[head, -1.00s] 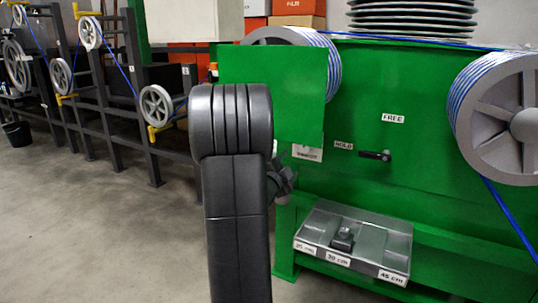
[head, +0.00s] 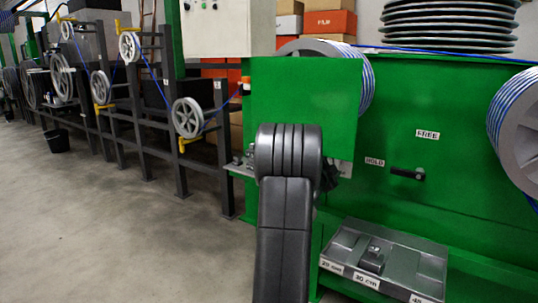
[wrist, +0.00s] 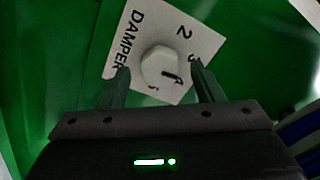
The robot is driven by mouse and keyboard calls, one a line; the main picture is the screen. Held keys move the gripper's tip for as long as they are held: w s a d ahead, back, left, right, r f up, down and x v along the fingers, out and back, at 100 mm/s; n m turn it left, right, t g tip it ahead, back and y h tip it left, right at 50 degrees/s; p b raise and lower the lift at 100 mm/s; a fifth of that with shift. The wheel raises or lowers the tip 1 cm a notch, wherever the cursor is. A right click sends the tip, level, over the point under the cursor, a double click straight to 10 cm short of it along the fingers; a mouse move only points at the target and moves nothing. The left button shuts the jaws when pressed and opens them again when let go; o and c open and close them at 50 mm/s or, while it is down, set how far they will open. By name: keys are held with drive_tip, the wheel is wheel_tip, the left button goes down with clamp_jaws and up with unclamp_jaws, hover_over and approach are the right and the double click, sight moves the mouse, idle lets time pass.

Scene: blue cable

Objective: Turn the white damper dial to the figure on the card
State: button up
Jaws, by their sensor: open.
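The white damper dial (wrist: 158,62) is a faceted knob with a dark pointer mark. It sits on a white plate (wrist: 192,32) lettered DAMPER, with figures around the dial; a 2 is readable, the others are partly hidden or unclear. In the wrist view my gripper (wrist: 160,69) is open, with one finger on each side of the dial. I cannot tell whether the fingers touch it. In the head view my arm hides the gripper and the dial. I do not see a card with a figure that I can make out.
A green panel (head: 300,95) stands behind my arm. To its right are a black lever (head: 407,174) between HOLD and FREE labels and a grey tray (head: 400,258) with length labels. Large cable wheels (head: 518,130) stand further right. Open floor (head: 110,230) lies left.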

idle(0.3)
drive_tip(key=p+v, duration=0.3)
drive_tip(key=v, duration=1.1)
drive_tip(key=w+d, duration=0.2)
drive_tip(key=w, duration=0.2)
drive_tip(key=w+d+n+b, duration=0.1)
drive_tip(key=w+d, duration=0.2)
drive_tip(key=w+d+n, duration=0.1)
drive_tip(key=w+d, duration=0.1)
drive_tip(key=w, duration=0.2)
drive_tip(key=shift+w+d+r, duration=0.3)
drive_tip(key=shift+w+d, duration=0.05)
drive_tip(key=n+p, duration=0.1)
drive_tip(key=n, duration=0.2)
drive_tip(key=shift+n, duration=0.4)
drive_tip(key=n+p, duration=0.1)
drive_tip(key=n, duration=0.3)
drive_tip(key=p+v, duration=0.1)
drive_tip(key=v, duration=0.6)
drive_tip(key=shift+p, duration=0.3)
drive_tip(key=shift+s+a, duration=0.1)
drive_tip(key=shift+s, duration=0.05)
